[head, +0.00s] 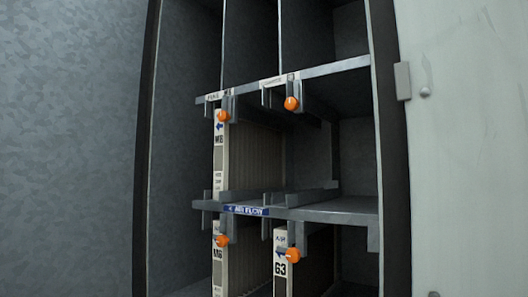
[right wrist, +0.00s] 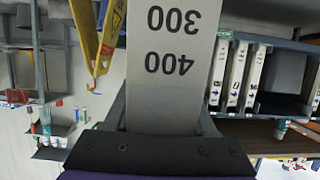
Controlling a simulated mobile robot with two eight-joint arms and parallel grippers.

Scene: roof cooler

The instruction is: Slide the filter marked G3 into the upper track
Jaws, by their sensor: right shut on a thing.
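The filter marked G3 (head: 280,262), or possibly 63, is pale with a blue arrow and stands in the right slot of the lower bay in the head view. The upper bay holds one pale filter (head: 220,155) at its left; the track (head: 298,196) to the right of it is empty. My right gripper (right wrist: 163,115) is shut on a pale board (right wrist: 170,65) marked 300 and 400, upside down in the right wrist view. The board's far end is cut off by the frame. My left gripper is not in view.
Orange knobs (head: 291,104) stick out at the shelf fronts. A blue-marked shelf edge (head: 246,210) divides the bays. A pale door (head: 462,150) stands at the right. In the right wrist view, a yellow part (right wrist: 105,45) and several filters (right wrist: 237,75) flank the board.

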